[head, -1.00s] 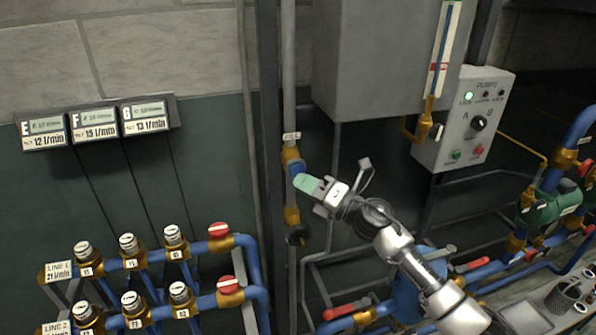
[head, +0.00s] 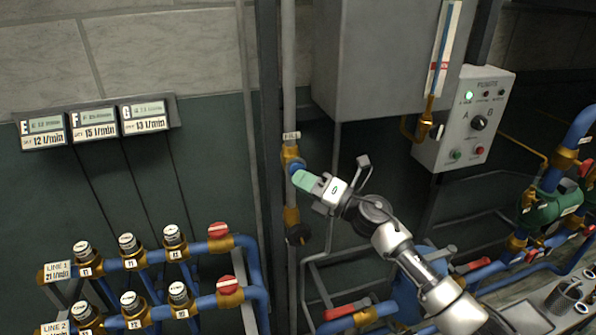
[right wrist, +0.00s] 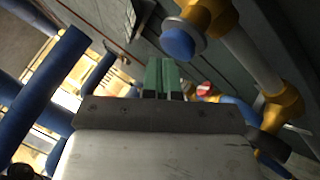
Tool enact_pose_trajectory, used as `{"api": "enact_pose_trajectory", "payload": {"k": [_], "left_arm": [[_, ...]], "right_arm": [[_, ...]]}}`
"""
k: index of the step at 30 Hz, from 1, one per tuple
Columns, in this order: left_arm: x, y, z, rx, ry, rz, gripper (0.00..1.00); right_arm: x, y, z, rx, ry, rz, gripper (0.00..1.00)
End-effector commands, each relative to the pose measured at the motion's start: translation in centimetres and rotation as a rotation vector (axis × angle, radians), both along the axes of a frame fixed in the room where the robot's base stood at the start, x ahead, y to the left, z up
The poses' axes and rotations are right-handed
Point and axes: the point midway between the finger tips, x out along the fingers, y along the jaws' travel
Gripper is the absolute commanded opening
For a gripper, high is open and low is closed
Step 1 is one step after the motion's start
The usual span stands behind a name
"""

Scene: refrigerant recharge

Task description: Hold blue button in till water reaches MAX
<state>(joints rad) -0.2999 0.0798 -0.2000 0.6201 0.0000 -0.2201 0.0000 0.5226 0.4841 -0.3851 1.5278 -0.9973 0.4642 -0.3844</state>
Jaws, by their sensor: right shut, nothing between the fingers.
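The blue button (head: 296,168) sits on a brass fitting of the vertical pipe, under a small "FILL" label (head: 291,136). My right gripper (head: 303,180), with green fingertips, is shut and empty just below and right of the button in the head view. In the right wrist view the blue button (right wrist: 178,42) shows above and right of the fingertips (right wrist: 160,62), with a gap in the picture. Contact is not evident. The sight gauge (head: 445,48) hangs on the grey tank (head: 372,60); its red mark shows, but the water level is too small to read. My left gripper is out of view.
A control box (head: 465,118) with a green light and a black knob is right of the tank. Pipes with brass valves (head: 128,250) fill the lower left. A dark round knob (head: 298,235) is below the button. Blue pipes and red-handled valves (head: 345,311) lie near my right arm.

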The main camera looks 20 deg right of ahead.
Motion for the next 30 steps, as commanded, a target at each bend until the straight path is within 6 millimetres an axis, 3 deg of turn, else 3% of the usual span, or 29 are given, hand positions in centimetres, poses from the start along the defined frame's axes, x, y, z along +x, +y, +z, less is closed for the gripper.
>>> {"api": "enact_pose_trajectory", "payload": {"k": [30], "left_arm": [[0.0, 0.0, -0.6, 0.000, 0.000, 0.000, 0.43]], "right_arm": [[1.1, 0.0, 0.0, 0.000, 0.000, 0.000, 0.00]]}}
